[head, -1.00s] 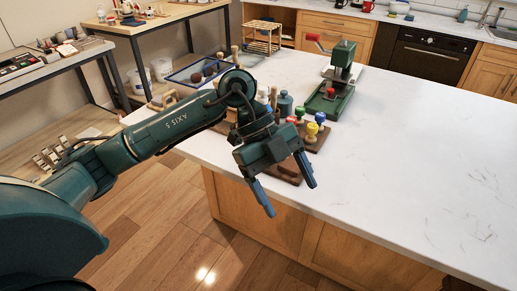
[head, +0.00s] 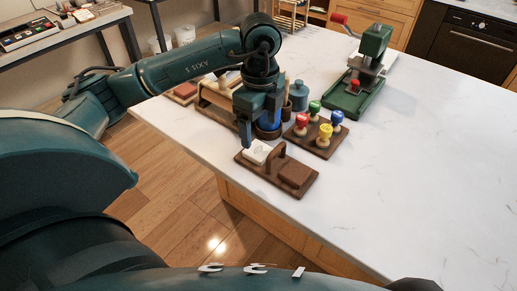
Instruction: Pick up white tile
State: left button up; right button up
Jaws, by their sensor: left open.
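The white tile (head: 256,152) lies on the left part of a brown wooden board (head: 310,190) near the front-left edge of the white counter. A brown handle and a darker raised block are also on this board. My left gripper (head: 257,139) points down just above the tile, open and with nothing held. One dark finger comes down at the tile's upper left, and whether it touches the tile cannot be told. My right gripper is out of view.
A wooden rack with red, green, blue and yellow knobbed stamps (head: 325,132) stands just behind the board. A blue-grey jar (head: 298,97) is close to the gripper. A green press (head: 365,75) is farther back. The counter (head: 430,170) is clear on the right.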

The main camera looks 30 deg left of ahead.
aim_at(256, 149)
pick_arm(q)
jog(key=shift+s+a+f+p, duration=0.1)
jog(key=shift+f+p, duration=0.1)
jog(key=shift+f, duration=0.85)
jog(key=shift+a+f+p, duration=0.15)
jog(key=shift+f+p, duration=0.05)
jog(key=shift+f, duration=0.85)
jog(key=shift+s+a+f+p, duration=0.1)
jog(key=shift+f+p, duration=0.1)
jog(key=shift+f, duration=0.85)
jog(key=shift+c, duration=0.2)
jog(key=c, duration=1.1)
